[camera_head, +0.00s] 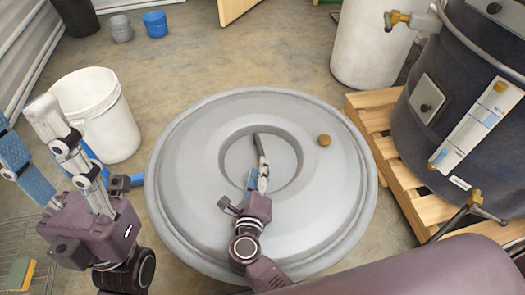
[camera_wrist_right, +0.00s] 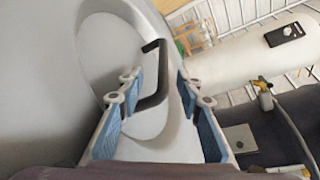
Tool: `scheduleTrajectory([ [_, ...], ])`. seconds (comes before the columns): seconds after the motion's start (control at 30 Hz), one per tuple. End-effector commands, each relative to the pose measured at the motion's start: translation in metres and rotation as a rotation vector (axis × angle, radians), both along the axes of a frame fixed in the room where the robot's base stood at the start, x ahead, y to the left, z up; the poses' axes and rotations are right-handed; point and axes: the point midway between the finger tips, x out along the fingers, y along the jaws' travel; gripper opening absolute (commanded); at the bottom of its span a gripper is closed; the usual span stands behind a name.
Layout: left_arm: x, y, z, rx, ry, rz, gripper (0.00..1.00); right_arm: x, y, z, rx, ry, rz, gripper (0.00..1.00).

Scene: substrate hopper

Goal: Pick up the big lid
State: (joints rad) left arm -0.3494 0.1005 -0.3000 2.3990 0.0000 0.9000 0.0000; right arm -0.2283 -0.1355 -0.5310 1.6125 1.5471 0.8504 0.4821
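The big lid (camera_head: 190,165) is a round grey disc with a raised ring and a recessed centre. It fills the middle of the head view. Its dark bar handle (camera_wrist_right: 153,78) crosses the recess. My right gripper (camera_head: 260,172) is above the lid's centre, at the handle. In the right wrist view my right gripper (camera_wrist_right: 158,82) has its blue-padded fingers spread, with the handle between them and no clear contact. My left gripper (camera_head: 52,140) is left of the lid, near the white bucket, with its fingers apart and nothing visible between them.
A white bucket (camera_head: 112,120) stands left of the lid. A dark tank (camera_head: 450,110) stands on a wooden pallet (camera_head: 372,125) at the right, close to the lid's edge. A white barrel (camera_head: 365,45) is behind.

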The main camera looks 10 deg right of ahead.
Motion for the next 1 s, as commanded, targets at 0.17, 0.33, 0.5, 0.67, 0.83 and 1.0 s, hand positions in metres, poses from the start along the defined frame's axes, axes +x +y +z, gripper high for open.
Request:
scheduleTrajectory([
  [0.17,-0.001,0.0,-0.005,-0.001,-0.001,0.0,0.4,0.01,-0.003,-0.004,0.0,-0.002,0.001,0.33],
  [0.33,0.0,0.0,-0.011,-0.001,-0.004,0.0,0.4,0.029,-0.01,-0.007,0.0,-0.002,0.0,0.33],
  [0.5,0.001,-0.001,-0.011,0.001,-0.036,0.002,0.4,0.053,-0.017,-0.009,0.0,-0.004,0.0,0.33],
  [0.67,0.003,-0.002,-0.006,0.004,-0.06,0.003,0.4,0.07,-0.023,-0.012,0.0,-0.001,0.0,0.33],
  [0.83,0.003,-0.002,-0.003,0.005,-0.065,0.004,0.4,0.074,-0.024,-0.011,0.0,0.0,0.0,0.33],
  [1.0,0.003,-0.002,-0.003,0.006,-0.064,0.004,0.4,0.074,-0.024,-0.011,0.0,0.0,0.0,0.28],
])
